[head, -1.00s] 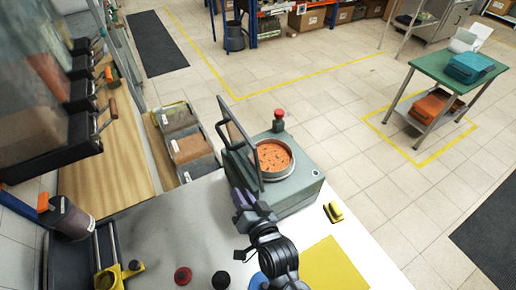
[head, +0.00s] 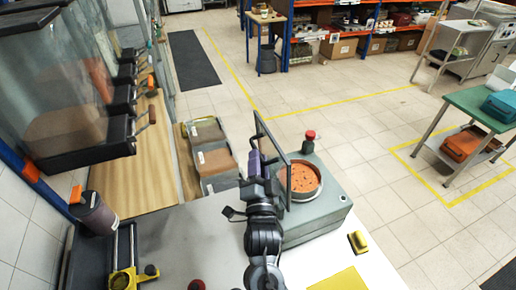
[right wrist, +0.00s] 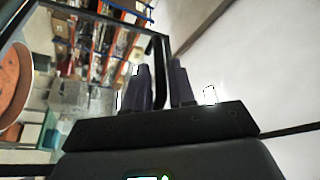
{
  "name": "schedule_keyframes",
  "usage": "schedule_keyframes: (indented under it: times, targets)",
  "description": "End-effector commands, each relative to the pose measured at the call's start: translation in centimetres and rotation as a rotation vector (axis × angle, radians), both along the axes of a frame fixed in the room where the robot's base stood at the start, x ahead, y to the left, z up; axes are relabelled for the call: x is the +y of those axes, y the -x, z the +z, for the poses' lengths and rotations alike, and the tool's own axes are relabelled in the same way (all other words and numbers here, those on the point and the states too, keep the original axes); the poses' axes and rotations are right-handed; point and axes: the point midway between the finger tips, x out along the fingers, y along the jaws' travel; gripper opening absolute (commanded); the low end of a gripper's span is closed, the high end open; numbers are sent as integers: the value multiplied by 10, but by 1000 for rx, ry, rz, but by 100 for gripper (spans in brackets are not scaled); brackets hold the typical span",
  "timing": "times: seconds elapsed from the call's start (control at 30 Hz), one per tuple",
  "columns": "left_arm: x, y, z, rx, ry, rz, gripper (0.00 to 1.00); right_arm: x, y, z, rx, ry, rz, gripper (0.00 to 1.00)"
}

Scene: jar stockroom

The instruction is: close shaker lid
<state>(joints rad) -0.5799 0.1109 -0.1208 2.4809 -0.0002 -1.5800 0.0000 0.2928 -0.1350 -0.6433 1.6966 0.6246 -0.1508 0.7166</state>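The shaker (head: 315,215) is a grey-green box on the white bench, with a round pan of orange contents (head: 303,182) on top. Its lid (head: 290,172) is a dark-framed clear panel standing raised, nearly upright, at the pan's left side. My right gripper (head: 253,163) is at the lid's left, outer side. In the right wrist view its two purple-grey fingers (right wrist: 160,88) stand apart, with the lid's black handle bar (right wrist: 158,50) appearing to run between them; contact cannot be told. The pan (right wrist: 14,85) shows at that view's left edge. My left gripper is out of view.
A red button (head: 309,136) stands behind the pan. Crates (head: 212,160) stand beyond the bench at left.

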Motion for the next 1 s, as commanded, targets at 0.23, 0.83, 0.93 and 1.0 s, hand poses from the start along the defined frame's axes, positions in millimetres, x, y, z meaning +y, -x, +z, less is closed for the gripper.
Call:
schedule_keyframes:
  times: [0.23,0.83,0.93,1.0]
  targets:
    - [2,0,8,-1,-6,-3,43,1,-25,7,0,0,-1,24]
    - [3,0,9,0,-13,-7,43,1,-30,7,1,-1,0,0]
    - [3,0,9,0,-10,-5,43,0,-29,7,1,0,-1,0]
    - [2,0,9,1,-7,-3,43,1,-29,7,1,0,-1,0]
